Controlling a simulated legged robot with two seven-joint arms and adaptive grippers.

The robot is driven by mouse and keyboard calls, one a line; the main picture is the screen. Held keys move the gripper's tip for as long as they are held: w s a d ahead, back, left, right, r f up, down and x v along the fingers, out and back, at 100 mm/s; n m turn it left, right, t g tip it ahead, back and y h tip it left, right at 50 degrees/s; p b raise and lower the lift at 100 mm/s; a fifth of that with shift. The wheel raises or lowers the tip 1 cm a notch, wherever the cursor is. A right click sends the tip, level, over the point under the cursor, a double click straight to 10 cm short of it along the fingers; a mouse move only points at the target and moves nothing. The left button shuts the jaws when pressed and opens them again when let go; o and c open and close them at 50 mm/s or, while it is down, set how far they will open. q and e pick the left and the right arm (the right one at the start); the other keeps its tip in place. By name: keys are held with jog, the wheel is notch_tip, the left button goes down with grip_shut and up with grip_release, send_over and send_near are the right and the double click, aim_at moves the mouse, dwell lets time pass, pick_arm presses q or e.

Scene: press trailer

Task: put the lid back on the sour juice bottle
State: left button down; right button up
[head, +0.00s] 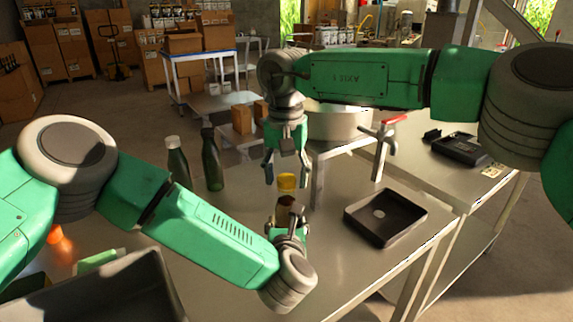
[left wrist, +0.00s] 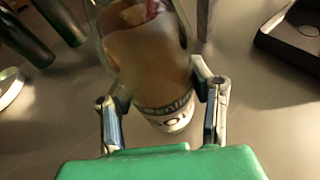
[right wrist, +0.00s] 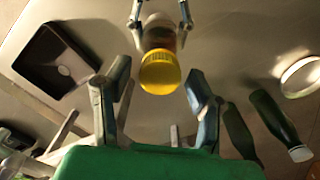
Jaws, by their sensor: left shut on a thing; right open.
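The sour juice bottle (head: 284,200) has brown contents and a white label that shows in the left wrist view (left wrist: 168,112). It stands upright at the middle of the table. My left gripper (head: 289,222) is shut around its lower part. The yellow lid (head: 286,181) is at the bottle's top; it also shows in the right wrist view (right wrist: 160,74). I cannot tell whether it is fully seated. My right gripper (head: 286,172) points down from above, open, with its fingers on either side of the lid and apart from it.
A black tray (head: 408,230) lies right of the bottle. Two dark green bottles (head: 177,162) (head: 211,162) stand at the left back. A grey bin (head: 95,285) is at front left.

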grip_shut()
